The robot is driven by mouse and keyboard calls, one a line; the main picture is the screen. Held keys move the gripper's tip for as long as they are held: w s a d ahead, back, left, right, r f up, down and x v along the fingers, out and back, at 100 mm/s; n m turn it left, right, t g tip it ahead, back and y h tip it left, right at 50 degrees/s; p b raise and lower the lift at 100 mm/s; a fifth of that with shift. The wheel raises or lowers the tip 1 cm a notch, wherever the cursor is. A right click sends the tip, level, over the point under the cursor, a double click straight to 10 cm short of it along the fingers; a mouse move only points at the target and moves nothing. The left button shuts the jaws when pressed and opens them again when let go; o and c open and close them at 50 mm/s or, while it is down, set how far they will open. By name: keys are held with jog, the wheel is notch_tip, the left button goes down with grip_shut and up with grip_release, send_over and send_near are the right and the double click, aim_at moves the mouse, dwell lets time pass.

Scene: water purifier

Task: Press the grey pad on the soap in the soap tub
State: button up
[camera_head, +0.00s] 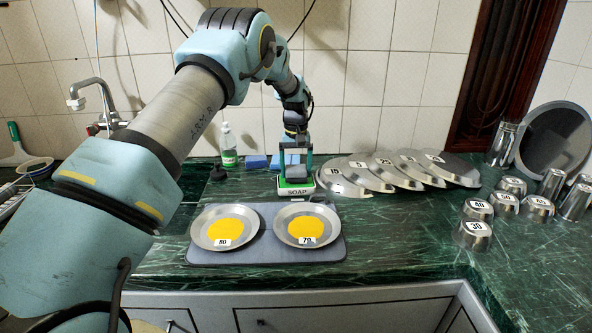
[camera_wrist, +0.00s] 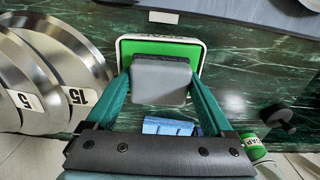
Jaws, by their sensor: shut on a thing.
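The soap tub (camera_head: 297,191) is a low white-rimmed box labelled SOAP, standing on the counter behind the dark mat. Its green soap (camera_wrist: 158,47) shows in the wrist view beyond the pad. My gripper (camera_head: 295,163) is above the tub, pointing down. It is shut on the grey pad (camera_wrist: 160,82), with a green finger on each side. The pad is over the soap and covers part of it. The pad's underside is hidden, so I cannot tell whether it touches the soap.
Two metal plates with yellow discs (camera_head: 225,229) (camera_head: 305,226) lie on the dark mat (camera_head: 265,250). Overlapping numbered plates (camera_head: 342,180) stand right of the tub. Blue sponges (camera_wrist: 168,126) and a green bottle (camera_head: 228,146) are behind it. Metal cups (camera_head: 474,234) stand far right.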

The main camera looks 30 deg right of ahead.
aim_at(296, 168)
jog(key=shift+f+b, duration=0.3)
jog(key=shift+f, duration=0.4)
dwell(1.5)
jog(key=shift+r+p, duration=2)
jog(key=shift+r, duration=1.6)
